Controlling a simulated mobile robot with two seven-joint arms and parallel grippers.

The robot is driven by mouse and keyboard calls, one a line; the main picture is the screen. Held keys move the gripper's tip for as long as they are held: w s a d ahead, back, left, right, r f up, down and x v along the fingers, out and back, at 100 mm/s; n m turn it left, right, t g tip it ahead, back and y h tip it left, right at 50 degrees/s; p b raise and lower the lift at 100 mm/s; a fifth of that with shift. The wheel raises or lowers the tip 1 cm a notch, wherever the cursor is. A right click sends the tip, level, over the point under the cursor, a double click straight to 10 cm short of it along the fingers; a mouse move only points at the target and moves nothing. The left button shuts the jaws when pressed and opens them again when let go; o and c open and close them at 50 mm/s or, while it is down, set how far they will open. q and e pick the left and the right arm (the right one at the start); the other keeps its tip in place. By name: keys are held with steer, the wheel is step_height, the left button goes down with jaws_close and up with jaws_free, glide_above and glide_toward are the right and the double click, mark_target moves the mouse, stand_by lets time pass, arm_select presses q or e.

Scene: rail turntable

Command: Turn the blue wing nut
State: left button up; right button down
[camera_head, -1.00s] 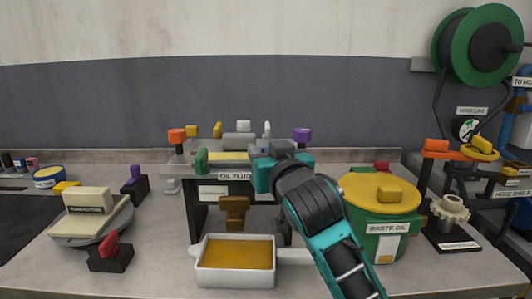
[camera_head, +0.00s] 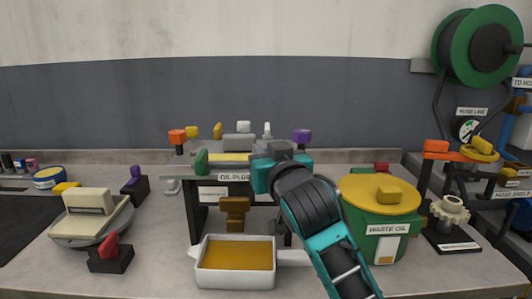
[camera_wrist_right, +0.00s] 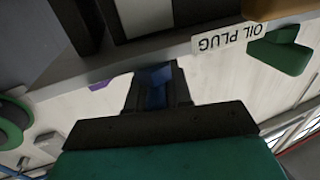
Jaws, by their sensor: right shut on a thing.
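The blue wing nut (camera_wrist_right: 157,88) shows in the right wrist view between the two dark fingers of my right gripper (camera_wrist_right: 158,76). The gripper is shut on it, and the fingers hide much of the nut. In the head view my right gripper (camera_head: 276,154) reaches the front right of the grey fixture (camera_head: 185,177), beside the OIL PLUG label (camera_head: 233,177). The gripper hides the nut there. My left gripper is in neither view.
A white pan of amber oil (camera_head: 235,284) stands below the fixture, under a brown tap (camera_head: 235,212). The green waste oil bin (camera_head: 386,228) with its yellow lid is close to my right arm. Green (camera_head: 201,161) and purple (camera_head: 301,135) handles flank the fixture.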

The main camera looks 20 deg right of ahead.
steer(key=shift+m+h+p, duration=0.3)
steer(key=shift+m+h, duration=0.2)
steer(key=shift+h, duration=0.3)
steer(key=shift+d+m+h, duration=0.1)
steer(key=shift+m+h, duration=0.2)
steer(key=shift+h, duration=0.2)
steer(key=shift+d+m+g+h, duration=0.2)
steer(key=shift+m+g+h, duration=0.2)
steer(key=shift+m+h, duration=0.7)
steer(key=c, duration=1.1)
jaws_free()
